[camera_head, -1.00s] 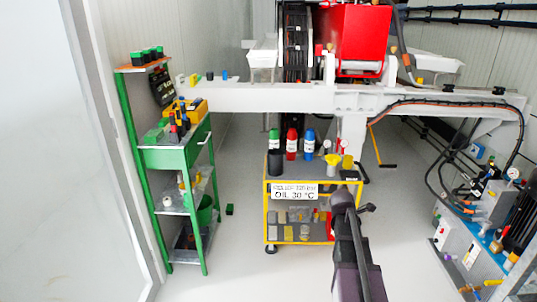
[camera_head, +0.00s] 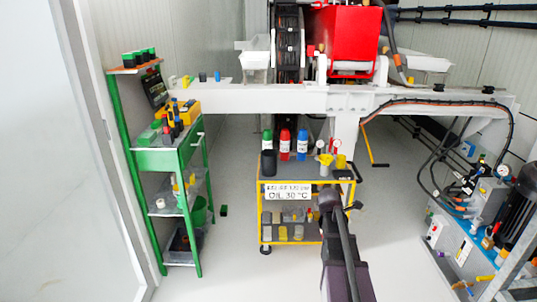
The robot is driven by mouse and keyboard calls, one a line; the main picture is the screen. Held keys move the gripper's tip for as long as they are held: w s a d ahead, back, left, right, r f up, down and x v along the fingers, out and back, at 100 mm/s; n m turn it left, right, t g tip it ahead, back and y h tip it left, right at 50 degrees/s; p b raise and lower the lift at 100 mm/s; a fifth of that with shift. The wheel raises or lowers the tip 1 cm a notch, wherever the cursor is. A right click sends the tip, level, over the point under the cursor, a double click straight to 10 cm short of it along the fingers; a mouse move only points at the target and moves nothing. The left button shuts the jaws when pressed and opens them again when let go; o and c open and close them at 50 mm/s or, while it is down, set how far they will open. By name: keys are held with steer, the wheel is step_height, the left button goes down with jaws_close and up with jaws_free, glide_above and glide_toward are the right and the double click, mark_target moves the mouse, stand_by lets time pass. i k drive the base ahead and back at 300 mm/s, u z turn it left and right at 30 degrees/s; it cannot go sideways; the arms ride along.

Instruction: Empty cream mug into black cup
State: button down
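A black cup (camera_head: 269,163) stands upright on the left of the top shelf of the yellow cart (camera_head: 262,215). Its inside is too small to make out. I cannot clearly make out a cream mug; a small pale object (camera_head: 160,203) on the middle shelf of the green rack is too small to identify. My gripper (camera_head: 340,197) is in front of the cart's right side, to the right of the black cup and apart from it. Its fingers are dark and small, so I cannot tell whether they are open or hold anything.
Green, red (camera_head: 285,146) and blue bottles stand behind the cup, with a yellow funnel (camera_head: 325,161) to the right. A green rack (camera_head: 170,160) stands left, pump equipment (camera_head: 470,235) right. A white beam (camera_head: 250,97) crosses behind the cart.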

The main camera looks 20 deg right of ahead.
mark_target(268, 157)
steer(key=z, duration=0.05)
steer(key=i, duration=1)
steer(key=u, duration=0.05)
